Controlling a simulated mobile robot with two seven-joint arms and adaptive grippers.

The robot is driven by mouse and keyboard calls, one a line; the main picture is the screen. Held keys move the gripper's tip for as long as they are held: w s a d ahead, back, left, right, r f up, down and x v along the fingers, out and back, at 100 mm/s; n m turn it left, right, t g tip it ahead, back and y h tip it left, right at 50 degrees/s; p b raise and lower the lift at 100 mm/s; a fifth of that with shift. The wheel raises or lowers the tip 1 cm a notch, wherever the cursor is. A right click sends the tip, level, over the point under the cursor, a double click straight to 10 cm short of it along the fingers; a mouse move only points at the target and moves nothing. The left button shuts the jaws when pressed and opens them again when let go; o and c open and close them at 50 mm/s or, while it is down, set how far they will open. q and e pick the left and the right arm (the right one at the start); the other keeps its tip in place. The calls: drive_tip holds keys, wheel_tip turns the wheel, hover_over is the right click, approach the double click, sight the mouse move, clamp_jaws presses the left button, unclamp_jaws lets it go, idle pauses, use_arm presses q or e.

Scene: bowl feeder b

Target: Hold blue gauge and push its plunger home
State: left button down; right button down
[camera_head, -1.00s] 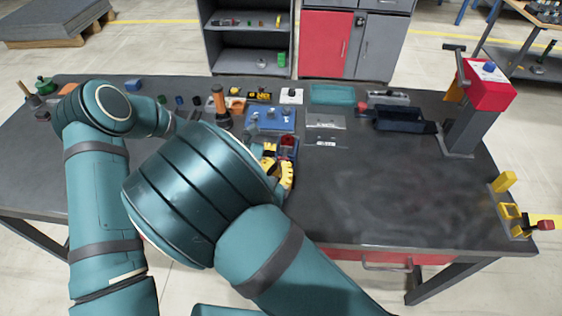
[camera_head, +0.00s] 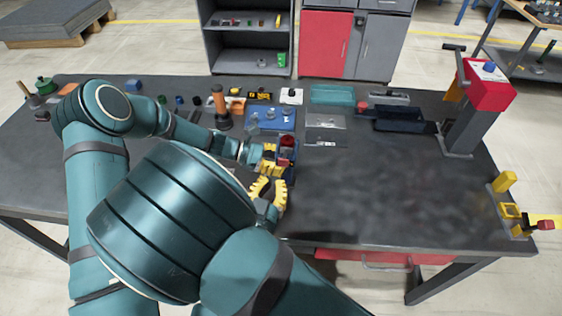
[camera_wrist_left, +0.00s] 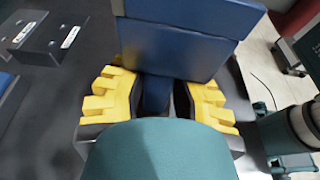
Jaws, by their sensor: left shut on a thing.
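The blue gauge (camera_wrist_left: 180,45) fills the upper middle of the left wrist view as a blocky blue body. Its narrower blue lower part sits between the yellow fingers of my left gripper (camera_wrist_left: 155,97), which is shut on it. In the head view my left gripper (camera_head: 268,160) is beside a small red part (camera_head: 287,141), which may be the plunger; the gauge's body is mostly hidden there. My right gripper (camera_head: 268,190) is just nearer the front, its yellow fingers spread apart with nothing visible between them.
A blue plate (camera_head: 285,118) with small parts lies behind the grippers. An orange-handled tool (camera_head: 218,105) stands to its left. A dark bin (camera_head: 398,119) and a red-topped press (camera_head: 487,85) stand to the right.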

drive_tip(key=shift+s, duration=0.3)
use_arm(q)
drive_tip(key=c, duration=0.7)
unclamp_jaws()
drive_tip(key=shift+c, duration=0.2)
drive_tip(key=w+f+v, duration=0.2)
drive_tip(key=v, duration=1.7)
drive_tip(key=shift+a, duration=0.5)
use_arm(e)
drive_tip(key=shift+f, duration=0.25)
